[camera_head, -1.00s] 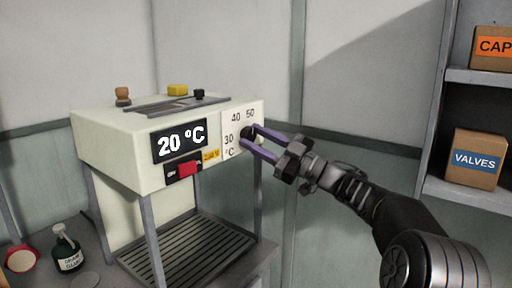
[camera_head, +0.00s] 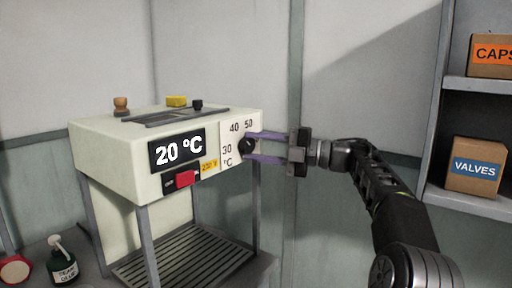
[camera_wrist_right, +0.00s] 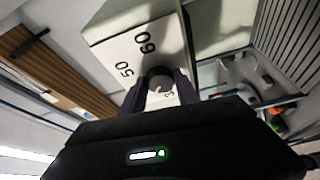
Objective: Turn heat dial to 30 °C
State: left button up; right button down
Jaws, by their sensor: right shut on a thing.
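The heat dial (camera_head: 247,147) is a black round knob on a white scale plate (camera_head: 227,131) at the right of the press front. The plate shows 30, 40, 50 and °C in the head view. The display (camera_head: 177,150) reads 20 °C. My right gripper (camera_head: 254,147) is shut on the dial, its purple fingers coming from the right, one above and one below the knob. In the right wrist view the knob (camera_wrist_right: 159,78) sits between the fingers, with 50 and 60 printed beyond it. The dial's pointer is not clear. My left gripper is not in view.
The cream press (camera_head: 110,150) stands on legs over a slatted tray (camera_head: 180,262). A red switch (camera_head: 185,179) is left of the dial. A glue bottle (camera_head: 64,268) stands at lower left. A shelf (camera_head: 470,203) with boxes is at right; the space between is clear.

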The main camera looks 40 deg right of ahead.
jog(key=n+p, duration=0.2)
jog(key=shift+r+n+g+h, duration=0.3)
jog(key=shift+n+g+h, duration=0.1)
jog(key=shift+a+n+g+p, duration=0.1)
jog(key=shift+n+g+p, duration=0.2)
jog(key=shift+n+p, duration=0.3)
jog(key=n+h, duration=0.2)
jog(key=n, duration=0.1)
jog(key=shift+f+g+p, duration=0.1)
jog(key=shift+g+p, duration=0.2)
jog(key=shift+p, duration=0.05)
jog(key=shift+n, duration=0.3)
jog(key=c, duration=0.9)
grip_release()
jog(key=shift+r, duration=0.2)
